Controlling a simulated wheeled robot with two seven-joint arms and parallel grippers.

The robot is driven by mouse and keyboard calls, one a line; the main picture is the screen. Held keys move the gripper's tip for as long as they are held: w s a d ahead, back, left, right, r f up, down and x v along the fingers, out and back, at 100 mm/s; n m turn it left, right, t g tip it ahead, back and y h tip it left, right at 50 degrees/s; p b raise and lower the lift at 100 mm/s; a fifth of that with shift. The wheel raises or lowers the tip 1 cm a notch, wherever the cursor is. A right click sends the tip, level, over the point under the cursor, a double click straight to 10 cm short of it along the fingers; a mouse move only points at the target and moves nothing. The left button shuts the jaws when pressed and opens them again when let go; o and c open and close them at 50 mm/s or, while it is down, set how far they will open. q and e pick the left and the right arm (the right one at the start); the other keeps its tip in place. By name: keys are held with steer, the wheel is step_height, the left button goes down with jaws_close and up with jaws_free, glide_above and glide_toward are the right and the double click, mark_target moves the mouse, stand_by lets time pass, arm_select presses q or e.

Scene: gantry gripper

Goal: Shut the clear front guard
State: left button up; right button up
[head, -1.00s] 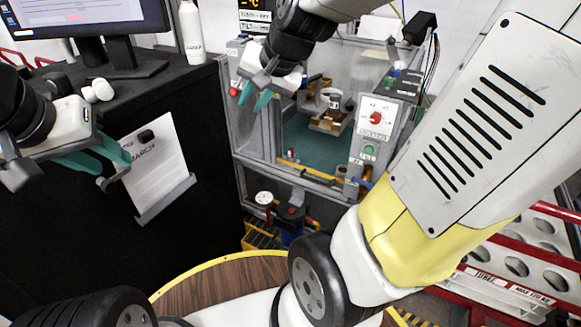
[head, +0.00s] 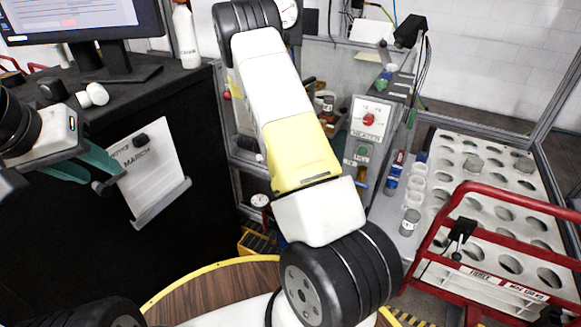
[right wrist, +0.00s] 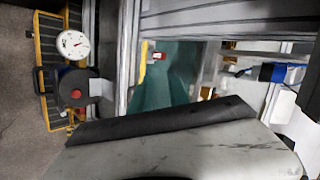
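The machine cell (head: 378,120) stands at the centre back, with a grey frame and a control panel with a red button. Its front opening is mostly hidden behind my right arm in the head view. I cannot pick out the clear front guard for certain in either current view. My left gripper (head: 92,172) is open and empty, beside the black cabinet.
A white rack with round holes (head: 500,200) and a red-railed cart (head: 500,225) stand at the right. A bench with a monitor (head: 85,22) and white bottle (head: 185,38) is at the left. A gauge (right wrist: 72,45) and yellow caddy (right wrist: 75,15) sit below the cell.

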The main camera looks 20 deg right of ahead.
steer(key=s+d+f+m+t+h, duration=0.1)
steer(key=s+d+f+m+h, duration=0.3)
steer(key=f, duration=0.5)
steer(key=s+d+f+m+h, duration=0.1)
steer(key=s+d+f+h, duration=0.2)
steer(key=d+f, duration=0.5)
steer(key=shift+t, duration=0.3)
steer(key=w+d+f, duration=0.2)
steer(key=w, duration=0.1)
steer(key=w+d+f, duration=0.1)
steer(key=shift+w+d, duration=0.15)
steer(key=shift+w, duration=0.1)
jaws_close()
